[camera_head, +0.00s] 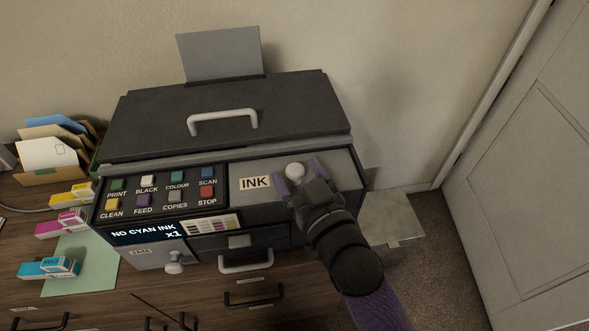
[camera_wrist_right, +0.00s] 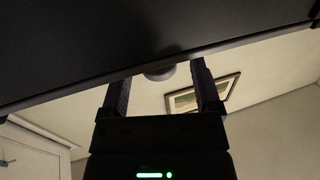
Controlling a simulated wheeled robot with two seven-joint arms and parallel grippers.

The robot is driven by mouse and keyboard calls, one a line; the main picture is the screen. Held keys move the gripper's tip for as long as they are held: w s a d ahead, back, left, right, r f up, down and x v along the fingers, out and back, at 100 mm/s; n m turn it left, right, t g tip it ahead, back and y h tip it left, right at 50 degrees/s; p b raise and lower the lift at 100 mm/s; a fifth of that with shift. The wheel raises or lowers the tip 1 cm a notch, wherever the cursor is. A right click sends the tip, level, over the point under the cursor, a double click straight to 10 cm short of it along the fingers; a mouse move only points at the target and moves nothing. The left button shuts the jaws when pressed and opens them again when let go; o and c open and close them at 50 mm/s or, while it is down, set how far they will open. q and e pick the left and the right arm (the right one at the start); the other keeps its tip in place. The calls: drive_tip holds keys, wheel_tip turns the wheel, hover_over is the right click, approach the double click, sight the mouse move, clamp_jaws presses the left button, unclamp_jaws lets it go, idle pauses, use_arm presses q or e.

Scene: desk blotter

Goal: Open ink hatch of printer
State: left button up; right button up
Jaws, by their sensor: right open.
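The dark printer (camera_head: 290,105) stands on a wooden desk. Its grey ink hatch (camera_head: 262,205), labelled INK, is on the front right and looks closed. A round pale knob (camera_head: 295,171) sits on the hatch. My right gripper (camera_head: 299,175) is open at the hatch, with one finger on each side of the knob. In the right wrist view the knob (camera_wrist_right: 160,73) shows between the two open fingers, below a dark surface. I cannot tell whether the fingers touch it. My left gripper is not in view.
The button panel's display (camera_head: 145,232) reads NO CYAN INK x1. Yellow (camera_head: 72,195), magenta (camera_head: 62,223) and cyan (camera_head: 48,268) ink boxes lie at the left. A JAM panel with a knob (camera_head: 174,264) and a handled tray (camera_head: 246,262) are below. A door (camera_head: 530,170) is at the right.

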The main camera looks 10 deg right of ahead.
drive_tip(key=shift+x, duration=0.8)
drive_tip(key=shift+w, duration=0.1)
clamp_jaws()
idle(0.8)
